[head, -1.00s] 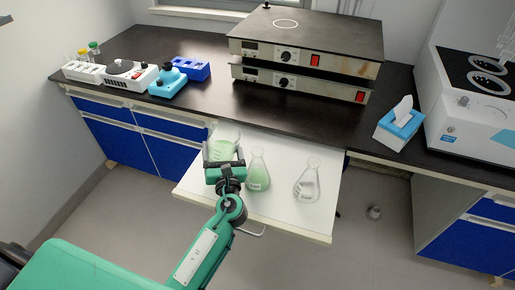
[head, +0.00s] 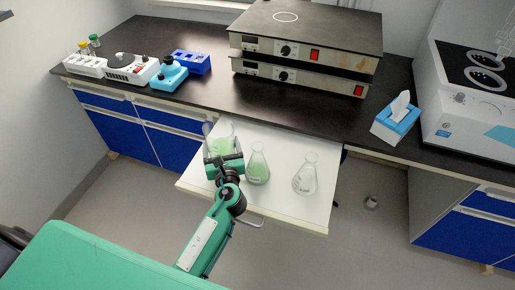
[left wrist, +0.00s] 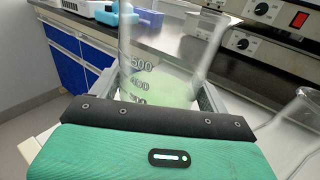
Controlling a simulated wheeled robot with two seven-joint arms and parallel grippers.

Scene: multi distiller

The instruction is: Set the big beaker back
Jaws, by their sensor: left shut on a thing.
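The big beaker (head: 221,140) is clear glass with pale green contents, near the left side of the pulled-out white drawer top (head: 288,208). My left gripper (head: 224,160) is shut on the beaker. In the left wrist view the beaker (left wrist: 160,75) stands upright between the fingers, with volume marks facing me. Its base is hidden by the gripper body, so I cannot tell whether it touches the white surface. My right gripper is not in view.
A flask with green liquid (head: 258,168) stands just right of the gripper, and an empty flask (head: 305,178) farther right. Behind is the black bench (head: 222,103) with stacked hot plates (head: 300,75), a blue rack (head: 191,62) and a tissue box (head: 395,125).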

